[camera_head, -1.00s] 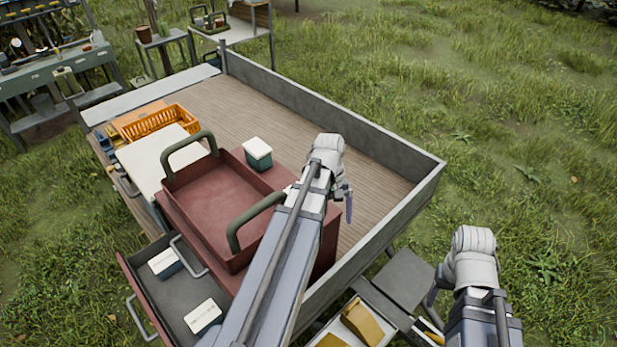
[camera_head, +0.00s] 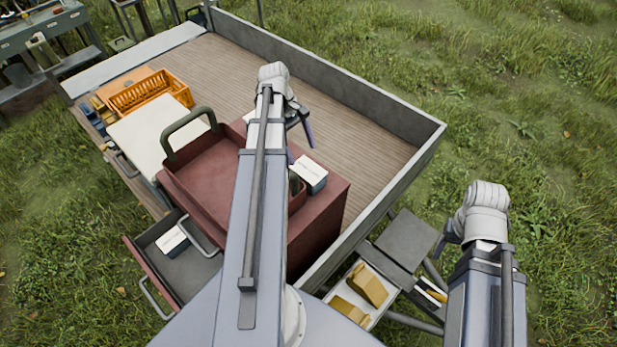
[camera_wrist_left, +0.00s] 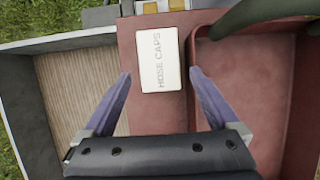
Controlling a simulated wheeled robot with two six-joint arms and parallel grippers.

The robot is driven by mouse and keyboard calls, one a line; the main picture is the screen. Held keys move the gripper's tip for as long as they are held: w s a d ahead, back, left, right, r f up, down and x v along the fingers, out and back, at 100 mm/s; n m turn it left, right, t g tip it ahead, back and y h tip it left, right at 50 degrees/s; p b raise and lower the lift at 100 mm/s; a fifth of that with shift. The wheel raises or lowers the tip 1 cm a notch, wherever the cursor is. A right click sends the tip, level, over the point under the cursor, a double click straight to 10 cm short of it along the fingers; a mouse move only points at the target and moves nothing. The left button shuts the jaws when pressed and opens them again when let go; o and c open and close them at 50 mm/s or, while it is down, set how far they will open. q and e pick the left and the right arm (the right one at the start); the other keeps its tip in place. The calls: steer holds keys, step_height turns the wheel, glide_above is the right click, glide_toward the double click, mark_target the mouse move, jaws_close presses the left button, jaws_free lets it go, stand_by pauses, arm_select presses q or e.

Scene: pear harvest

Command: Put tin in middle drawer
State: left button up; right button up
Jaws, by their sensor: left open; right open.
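A tin with a white lid (camera_head: 311,174) stands on the red cabinet top (camera_head: 328,203), right of the tray. In the left wrist view its lid (camera_wrist_left: 159,60) reads "HOSE CAPS". My left gripper (camera_head: 302,152) is open and empty above the cabinet; in the wrist view its fingertips (camera_wrist_left: 160,73) are spread, one on either side of the tin's line, with the tin apart from them. An open drawer (camera_head: 190,272) sticks out at the cabinet's left, holding a white-lidded tin (camera_head: 174,240); my arm hides part of it. Which drawer level it is, I cannot tell. My right gripper (camera_head: 441,243) is open, off to the right.
A red tray (camera_head: 205,190) with green handles sits on the cabinet, close to the tin. An orange crate (camera_head: 150,93) and a white board (camera_head: 157,130) lie behind. The wagon's grey side wall (camera_head: 340,85) edges the bare plank floor. A tray of yellow blocks (camera_head: 370,318) stands at lower right.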

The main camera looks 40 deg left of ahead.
mark_target(308, 169)
arm_select(q)
steer(key=shift+b+x, duration=2.5)
steer(key=shift+x, duration=0.5)
steer(key=shift+a+f, duration=0.1)
steer(key=shift+f, duration=0.2)
jaws_close()
